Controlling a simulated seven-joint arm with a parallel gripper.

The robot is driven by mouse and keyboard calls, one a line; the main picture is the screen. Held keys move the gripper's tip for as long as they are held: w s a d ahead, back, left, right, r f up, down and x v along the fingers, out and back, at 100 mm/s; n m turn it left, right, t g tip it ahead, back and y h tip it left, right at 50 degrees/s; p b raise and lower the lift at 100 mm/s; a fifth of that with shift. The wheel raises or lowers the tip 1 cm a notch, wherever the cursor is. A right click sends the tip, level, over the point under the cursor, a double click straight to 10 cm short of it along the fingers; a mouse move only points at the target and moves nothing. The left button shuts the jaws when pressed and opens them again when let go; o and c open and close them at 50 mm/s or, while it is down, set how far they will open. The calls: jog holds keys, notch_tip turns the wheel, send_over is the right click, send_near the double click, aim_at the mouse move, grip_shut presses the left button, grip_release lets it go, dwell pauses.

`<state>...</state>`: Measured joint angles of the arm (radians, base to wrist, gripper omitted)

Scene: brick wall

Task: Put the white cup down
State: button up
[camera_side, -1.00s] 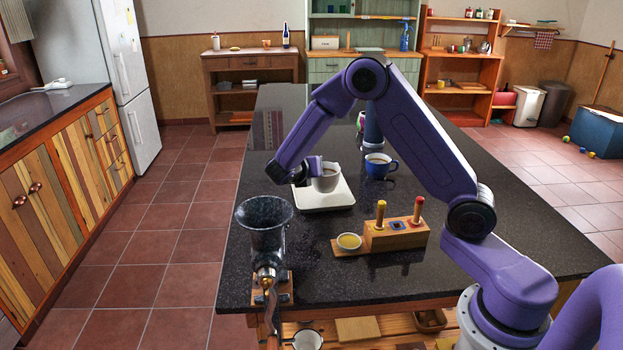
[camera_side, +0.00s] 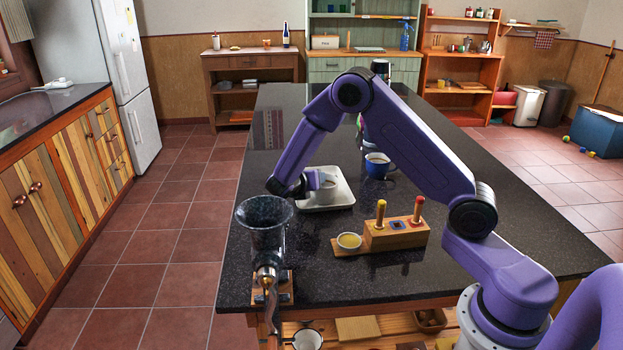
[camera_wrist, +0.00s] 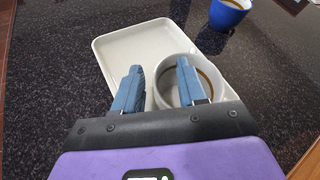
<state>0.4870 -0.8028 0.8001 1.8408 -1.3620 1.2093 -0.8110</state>
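The white cup (camera_side: 328,192) stands upright on the white tray (camera_side: 343,203), on the dark counter. In the wrist view the cup (camera_wrist: 212,75) is at the tray's near right part, and the bare tray (camera_wrist: 125,48) shows to its left. A brown ring shows inside the cup. My gripper (camera_side: 312,181) is low at the cup's left side. In the wrist view my gripper (camera_wrist: 158,82) has its fingers apart across the cup's near left wall, one outside and one over the opening. A gap shows between them. Finger contact with the wall is hard to see.
A blue cup (camera_side: 377,166) stands just right of the tray. A dark grinder (camera_side: 265,225) stands at the front left edge. The counter's front right is clear.

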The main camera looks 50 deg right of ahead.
jog(key=shift+r, duration=0.2)
jog(key=v, duration=0.3)
jog(key=shift+a+r, duration=0.1)
jog(key=shift+r, duration=0.25)
notch_tip(320, 180, up, 6)
jog(key=s+a+m+g+y, duration=0.1)
jog(key=s+a+m+y, duration=0.3)
jog(key=s, duration=0.8)
jog(key=s+a+m+g+y, duration=0.1)
jog(key=s+a+m+y, duration=0.3)
jog(key=s, duration=0.8)
jog(key=s+a+f+m+g+y, duration=0.1)
jog(key=s+a+m+y, duration=0.3)
jog(key=s, duration=0.8)
jog(key=shift+s+a+g+y, duration=0.25)
jog(key=shift+a+g+y, duration=0.2)
jog(key=shift+a, duration=0.65)
